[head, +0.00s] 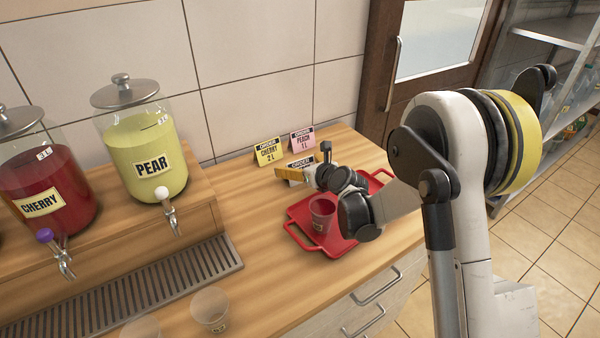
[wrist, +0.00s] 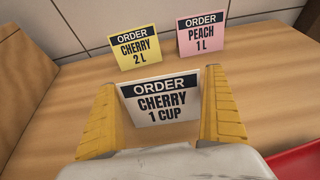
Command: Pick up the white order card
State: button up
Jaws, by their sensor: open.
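The white order card (wrist: 161,98) reads "ORDER CHERRY 1 CUP" and stands upright on the wooden counter. In the wrist view it sits between the two yellow fingers of my gripper (wrist: 163,112), which is open. Narrow gaps show at the card's sides, so the fingers look close to it but not clamped. In the head view the white card (head: 301,164) is partly hidden behind my gripper (head: 287,174), with its upper part showing.
A yellow card (wrist: 136,47) and a pink card (wrist: 202,33) stand just behind. The pear dispenser (head: 145,150) and cherry dispenser (head: 40,185) stand left. Clear cups (head: 211,308) are in front.

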jog(key=shift+r, duration=0.1)
jog(key=c, duration=0.6)
jog(key=shift+r, duration=0.1)
